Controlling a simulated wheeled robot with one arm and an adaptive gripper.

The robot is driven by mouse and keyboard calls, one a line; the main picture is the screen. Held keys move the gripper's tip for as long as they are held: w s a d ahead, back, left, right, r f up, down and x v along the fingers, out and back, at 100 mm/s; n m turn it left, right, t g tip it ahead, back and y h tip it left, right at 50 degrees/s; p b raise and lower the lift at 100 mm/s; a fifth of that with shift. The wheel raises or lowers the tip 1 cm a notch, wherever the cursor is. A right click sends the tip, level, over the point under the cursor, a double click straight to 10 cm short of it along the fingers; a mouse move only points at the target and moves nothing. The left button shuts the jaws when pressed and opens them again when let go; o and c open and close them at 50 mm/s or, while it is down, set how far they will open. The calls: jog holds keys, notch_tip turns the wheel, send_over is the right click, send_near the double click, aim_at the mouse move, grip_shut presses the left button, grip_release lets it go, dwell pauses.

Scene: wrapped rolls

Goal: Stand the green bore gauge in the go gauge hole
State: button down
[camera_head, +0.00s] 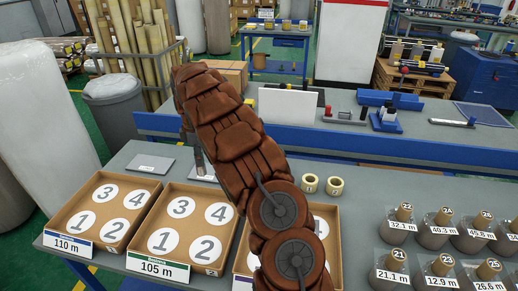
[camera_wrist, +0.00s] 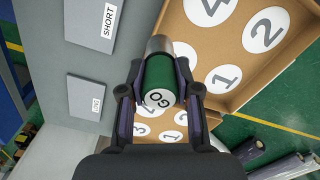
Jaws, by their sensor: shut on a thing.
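The green bore gauge (camera_wrist: 158,76) shows in the wrist view with "GO" on its near end and a silver metal part at its far end. My gripper (camera_wrist: 160,88) is shut on it, one finger on each side of the green body. In the head view my arm hides the gripper and most of what it holds. I cannot make out a go gauge hole in either view.
Cardboard trays with numbered circles stand along the front, labelled 110 m (camera_head: 107,203) and 105 m (camera_head: 182,228). Flat grey plates (camera_head: 150,163) lie behind them, one marked SHORT (camera_wrist: 107,22). Two small rolls (camera_head: 322,185) and several numbered grey pieces (camera_head: 437,235) stand right.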

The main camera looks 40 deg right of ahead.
jog(key=s+d+f+n+b, duration=0.1)
jog(key=s+d+n+b, duration=0.15)
jog(key=d, duration=0.85)
jog(key=s+d+f+n+b, duration=0.15)
jog(key=s+d+n, duration=0.25)
jog(key=d, duration=0.8)
jog(key=shift+w+a+f+b, duration=0.1)
jog(key=shift+f+b, duration=0.45)
jog(key=shift+f, duration=1.5)
jog(key=shift+w+f+b, duration=0.1)
jog(key=shift+f+b, duration=0.45)
jog(key=shift+f, duration=1.5)
jog(key=shift+f, duration=0.4)
jog(key=c, duration=0.7)
grip_release()
jog(key=shift+c, duration=0.2)
jog(key=shift+r, duration=0.15)
notch_tip(320, 180, up, 7)
